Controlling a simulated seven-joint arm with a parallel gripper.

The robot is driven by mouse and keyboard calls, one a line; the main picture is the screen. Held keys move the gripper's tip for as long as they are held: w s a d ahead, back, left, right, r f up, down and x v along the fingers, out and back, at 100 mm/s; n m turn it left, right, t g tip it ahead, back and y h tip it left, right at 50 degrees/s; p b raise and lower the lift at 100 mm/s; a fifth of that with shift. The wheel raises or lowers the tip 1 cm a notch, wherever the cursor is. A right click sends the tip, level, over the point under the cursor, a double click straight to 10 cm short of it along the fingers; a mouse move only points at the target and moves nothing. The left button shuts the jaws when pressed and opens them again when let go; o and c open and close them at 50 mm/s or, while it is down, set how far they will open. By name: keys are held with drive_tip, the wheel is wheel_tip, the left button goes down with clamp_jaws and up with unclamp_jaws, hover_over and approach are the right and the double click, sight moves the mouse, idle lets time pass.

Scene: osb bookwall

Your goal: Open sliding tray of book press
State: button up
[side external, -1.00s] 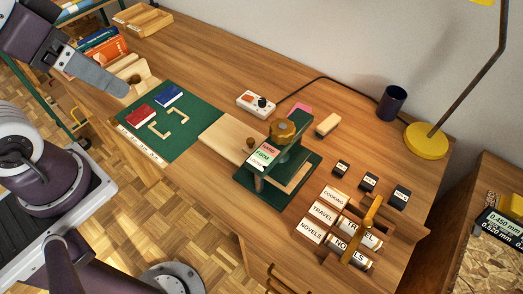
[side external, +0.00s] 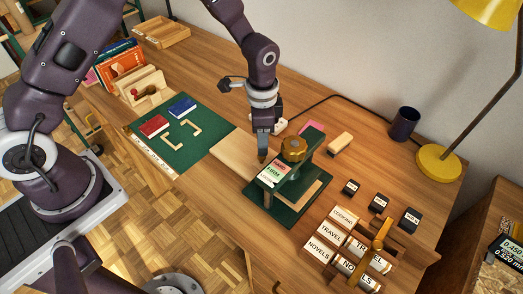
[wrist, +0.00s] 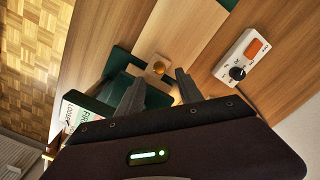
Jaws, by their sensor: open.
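The green book press (side external: 297,188) stands on the desk with a large brass knob (side external: 293,149) on top and a label card (side external: 274,172) on its side. In the wrist view, a small brass knob (wrist: 160,67) sits on the pale wooden tray end (wrist: 150,52) beside the green base (wrist: 120,62). My gripper (side external: 262,159) points down at the press's left side. In the wrist view, my gripper (wrist: 158,88) is open and empty, with the small knob just beyond and between its fingertips. Contact cannot be told. The rest of the tray is hidden.
A pale board (side external: 232,153) lies left of the press. A white control box (wrist: 242,57) stands close behind my gripper. A green mat (side external: 172,140) with books lies further left. Labelled blocks (side external: 331,234) stand at the right, near a yellow lamp (side external: 438,163).

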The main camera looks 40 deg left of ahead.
wheel_tip(320, 180, down, 5)
drive_tip(key=shift+f, duration=0.15)
drive_tip(key=shift+c, duration=0.2)
clamp_jaws()
drive_tip(key=shift+a, duration=0.1)
idle(1.1)
